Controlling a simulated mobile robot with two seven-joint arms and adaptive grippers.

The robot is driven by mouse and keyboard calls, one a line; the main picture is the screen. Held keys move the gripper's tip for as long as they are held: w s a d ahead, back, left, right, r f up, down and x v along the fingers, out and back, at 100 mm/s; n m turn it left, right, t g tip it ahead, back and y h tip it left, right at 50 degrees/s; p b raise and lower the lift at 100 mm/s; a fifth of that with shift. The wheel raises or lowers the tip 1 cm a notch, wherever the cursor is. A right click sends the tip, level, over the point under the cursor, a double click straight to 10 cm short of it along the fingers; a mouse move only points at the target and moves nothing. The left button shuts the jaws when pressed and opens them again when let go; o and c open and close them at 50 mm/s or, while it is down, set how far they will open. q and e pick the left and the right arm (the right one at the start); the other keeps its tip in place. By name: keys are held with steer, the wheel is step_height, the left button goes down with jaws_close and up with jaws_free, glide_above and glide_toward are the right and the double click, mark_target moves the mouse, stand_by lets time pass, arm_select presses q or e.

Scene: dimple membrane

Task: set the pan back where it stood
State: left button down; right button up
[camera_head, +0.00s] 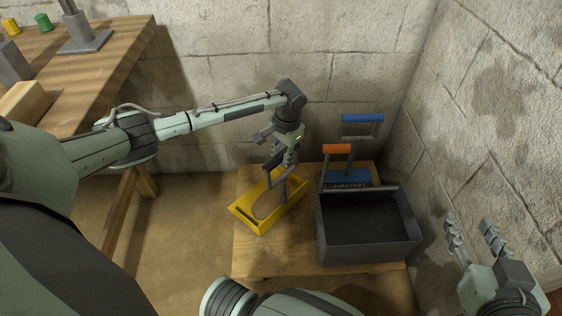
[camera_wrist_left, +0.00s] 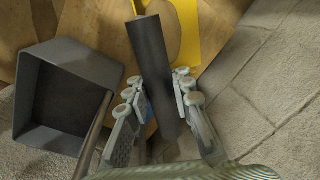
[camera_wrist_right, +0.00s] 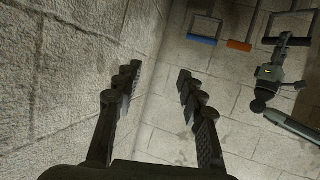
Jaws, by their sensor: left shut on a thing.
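A yellow pan (camera_head: 240,214) with an upright handle is at the left part of a low wooden table (camera_head: 255,262), its left corner reaching past the table edge. I cannot tell whether it touches the wood. A tan rounded patch shows inside it. My left gripper (camera_head: 281,163) is above the pan, shut on its dark grip (camera_wrist_left: 152,62); the yellow pan also shows in the left wrist view (camera_wrist_left: 207,22). My right gripper (camera_head: 470,225) is open and empty at the right, near the wall; its fingers show apart in the right wrist view (camera_wrist_right: 158,82).
A deep dark grey bin (camera_head: 368,252) stands on the table right of the pan. Behind it are an orange grip (camera_head: 337,149) and a blue grip (camera_head: 362,118) on upright handles, with a blue base (camera_head: 347,177). Stone walls close the corner. A higher workbench (camera_head: 100,75) is left.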

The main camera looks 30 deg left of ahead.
arm_select(q)
steer(key=shift+f, duration=0.3)
arm_select(e)
steer(key=shift+w+a+r+t+y, duration=0.2)
steer(key=shift+a+r+t+y, duration=0.25)
steer(key=shift+r, duration=0.3)
steer(key=shift+w+a+r+t+y, duration=0.15)
steer(key=shift+a+r+t, duration=0.1)
steer(key=shift+a+r, duration=0.4)
steer(key=shift+d+r, duration=0.1)
steer(key=shift+d, duration=0.05)
arm_select(q)
steer(key=c, duration=1.3)
jaws_free()
